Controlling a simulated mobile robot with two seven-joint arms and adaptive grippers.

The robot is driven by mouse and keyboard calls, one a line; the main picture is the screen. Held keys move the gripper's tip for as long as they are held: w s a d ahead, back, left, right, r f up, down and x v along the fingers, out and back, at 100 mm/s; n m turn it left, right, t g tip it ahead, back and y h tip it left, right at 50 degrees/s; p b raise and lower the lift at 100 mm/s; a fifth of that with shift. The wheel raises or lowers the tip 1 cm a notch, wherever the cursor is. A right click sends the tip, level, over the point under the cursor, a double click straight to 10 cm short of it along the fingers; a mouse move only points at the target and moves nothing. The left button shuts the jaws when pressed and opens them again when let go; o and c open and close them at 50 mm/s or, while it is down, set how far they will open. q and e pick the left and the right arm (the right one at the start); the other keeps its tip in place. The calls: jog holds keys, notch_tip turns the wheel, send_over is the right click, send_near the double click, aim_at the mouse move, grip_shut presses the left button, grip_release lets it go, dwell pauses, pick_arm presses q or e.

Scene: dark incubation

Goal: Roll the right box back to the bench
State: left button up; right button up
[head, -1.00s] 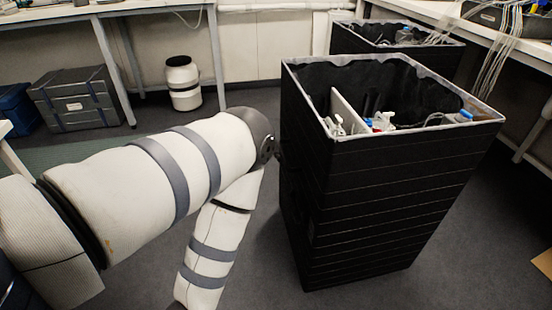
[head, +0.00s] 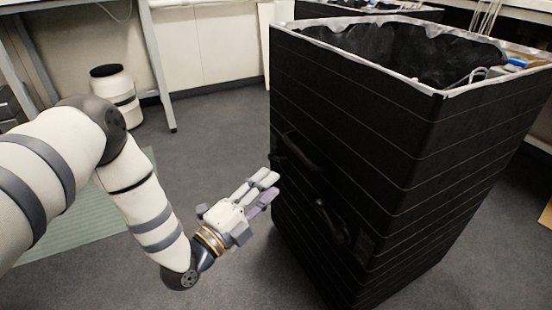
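A tall black box (head: 350,130) with a pale rim fills the right of the head view, its open top showing a dark crumpled lining. Dark handles (head: 332,222) stick out from its left-hand side. My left gripper (head: 272,187) is low, just left of that side, with its fingers pointing toward the box. It holds nothing that I can see, and the finger gap is unclear. It appears apart from the box. My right gripper is out of view. A bench (head: 225,3) shows at the top left.
A second black box (head: 425,13) stands behind the near one, mostly hidden. A white canister with a black top (head: 117,95) stands on the floor near a bench leg. A green mat (head: 85,222) lies at the left. Grey floor (head: 215,130) is clear between bench and box.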

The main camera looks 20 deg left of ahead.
aim_at(298, 149)
pick_arm(q)
jog(key=b+x, duration=0.1)
jog(key=x, duration=0.3)
jog(key=b+x, duration=0.1)
jog(key=x, duration=0.2)
jog(key=b+x, duration=0.1)
jog(key=x, duration=0.3)
jog(key=shift+w+a+r+b, duration=0.15)
jog(key=shift+w+r+b, duration=0.2)
jog(key=shift+r+b, duration=0.05)
jog(key=shift+w+r, duration=0.2)
jog(key=shift+w, duration=0.15)
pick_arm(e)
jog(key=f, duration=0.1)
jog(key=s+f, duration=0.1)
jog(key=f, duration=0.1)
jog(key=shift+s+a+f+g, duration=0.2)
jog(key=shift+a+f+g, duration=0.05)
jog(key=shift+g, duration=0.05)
pick_arm(q)
grip_shut()
